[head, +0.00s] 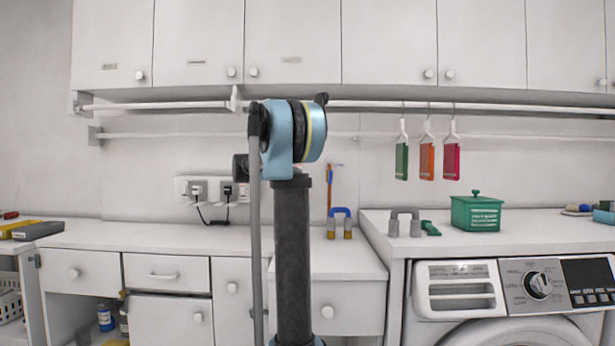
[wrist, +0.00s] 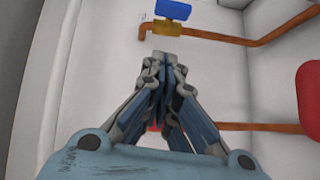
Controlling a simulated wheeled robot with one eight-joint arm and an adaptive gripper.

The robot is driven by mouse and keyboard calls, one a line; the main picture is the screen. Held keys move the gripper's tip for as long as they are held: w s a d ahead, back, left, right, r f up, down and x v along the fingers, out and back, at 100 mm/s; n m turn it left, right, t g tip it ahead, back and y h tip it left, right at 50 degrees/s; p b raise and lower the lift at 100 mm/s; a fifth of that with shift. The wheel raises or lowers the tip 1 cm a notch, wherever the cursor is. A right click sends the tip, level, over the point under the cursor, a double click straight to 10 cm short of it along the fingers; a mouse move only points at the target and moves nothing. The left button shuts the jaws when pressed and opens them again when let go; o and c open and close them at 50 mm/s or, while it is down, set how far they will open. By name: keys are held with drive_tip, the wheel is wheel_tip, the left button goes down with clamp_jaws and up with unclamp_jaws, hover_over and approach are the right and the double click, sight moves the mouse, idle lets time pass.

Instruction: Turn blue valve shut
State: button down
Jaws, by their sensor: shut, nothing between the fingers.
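The blue valve handle (wrist: 172,9) shows at the top of the wrist view, partly cut by the frame edge. It sits on a brass valve body (wrist: 168,29) joined to a copper pipe. My gripper (wrist: 166,58) is shut and empty, its fingertips together just below the brass body in the picture. A gap shows between the fingertips and the valve; the depth between them is hard to tell. In the head view I see my arm but not my gripper, and I cannot make out this valve.
Copper pipes (wrist: 270,128) run along white panels. A red object (wrist: 310,92) is at the right edge of the wrist view, and a bit of red shows behind my fingers. In the head view, a green basket (head: 476,214) stands on the right counter.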

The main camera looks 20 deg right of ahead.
sight(330, 177)
drive_tip(key=s+d+r+x, duration=0.1)
drive_tip(key=s+x, duration=0.1)
drive_tip(key=x, duration=1)
drive_tip(key=shift+s+d+f, duration=0.2)
drive_tip(key=shift+d+f, duration=0.2)
